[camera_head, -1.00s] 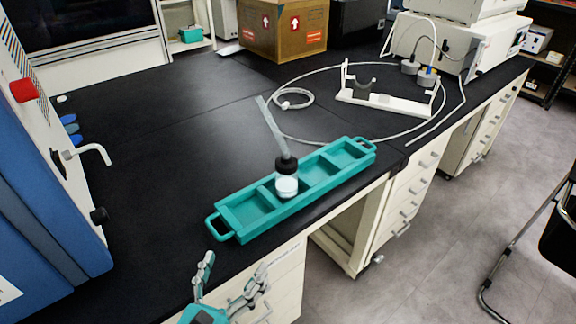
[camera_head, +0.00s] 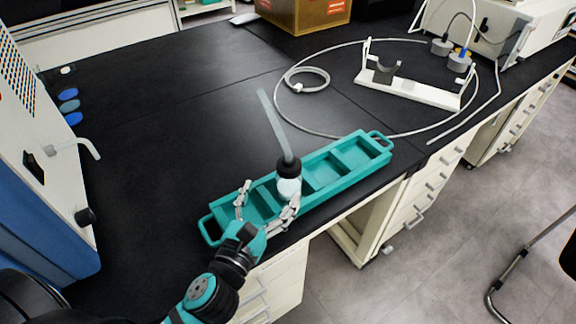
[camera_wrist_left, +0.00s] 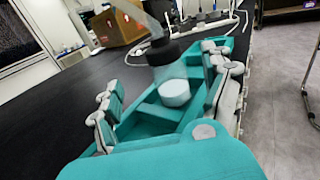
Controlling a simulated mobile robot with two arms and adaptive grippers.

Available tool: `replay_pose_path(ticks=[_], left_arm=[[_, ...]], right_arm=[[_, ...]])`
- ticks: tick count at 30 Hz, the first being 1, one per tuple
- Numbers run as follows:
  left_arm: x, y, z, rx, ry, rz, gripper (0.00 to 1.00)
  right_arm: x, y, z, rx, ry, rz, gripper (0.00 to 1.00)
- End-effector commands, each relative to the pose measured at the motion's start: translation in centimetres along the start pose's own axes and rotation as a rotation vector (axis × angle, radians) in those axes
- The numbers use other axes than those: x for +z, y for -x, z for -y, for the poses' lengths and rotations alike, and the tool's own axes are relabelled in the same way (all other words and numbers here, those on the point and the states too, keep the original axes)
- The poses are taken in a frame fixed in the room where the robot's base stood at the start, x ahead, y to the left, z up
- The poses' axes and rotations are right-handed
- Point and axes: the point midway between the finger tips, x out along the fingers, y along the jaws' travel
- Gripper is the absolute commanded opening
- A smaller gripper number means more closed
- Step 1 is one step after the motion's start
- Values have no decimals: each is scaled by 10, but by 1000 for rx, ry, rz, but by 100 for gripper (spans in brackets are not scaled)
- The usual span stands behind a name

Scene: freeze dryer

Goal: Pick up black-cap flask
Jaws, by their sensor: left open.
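The flask (camera_head: 289,188) is clear with white contents and a black cap (camera_head: 288,167). A long translucent tube rises from the cap and leans left. The flask stands upright in a compartment of the teal tray (camera_head: 210,228) in the head view. My left gripper (camera_head: 268,200) is open at the tray's front edge, its fingers reaching toward the flask. In the left wrist view the flask (camera_wrist_left: 174,92) shows ahead, between the spread fingers of my gripper (camera_wrist_left: 160,90); I see no clear contact. My right gripper is not in view.
The blue and white machine (camera_head: 40,190) with a spout stands at the left. A white stand (camera_head: 410,88) and a looped hose (camera_head: 335,135) lie behind the tray. A cardboard box (camera_head: 305,12) is at the back. The black bench is clear left of the tray.

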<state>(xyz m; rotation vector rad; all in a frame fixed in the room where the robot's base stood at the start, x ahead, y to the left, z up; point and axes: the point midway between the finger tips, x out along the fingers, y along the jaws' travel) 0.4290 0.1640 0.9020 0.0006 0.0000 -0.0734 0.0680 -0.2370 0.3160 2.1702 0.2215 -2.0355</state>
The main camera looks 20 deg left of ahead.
Motion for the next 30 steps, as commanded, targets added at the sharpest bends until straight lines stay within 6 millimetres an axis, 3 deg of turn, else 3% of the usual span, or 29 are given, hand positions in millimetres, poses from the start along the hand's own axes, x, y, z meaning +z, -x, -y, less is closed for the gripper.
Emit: replay_pose_path(ticks=[4, 12, 21, 30], left_arm=[[1, -28, 0, 0, 1, 2, 82], [-3, -48, 2, 0, 1, 2, 82], [-7, -88, 6, 0, 2, 2, 82], [-7, -93, 6, 0, 1, 0, 82]], right_arm=[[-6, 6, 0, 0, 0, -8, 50], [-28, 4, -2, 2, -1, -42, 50], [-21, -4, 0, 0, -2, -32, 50], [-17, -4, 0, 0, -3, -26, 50]])
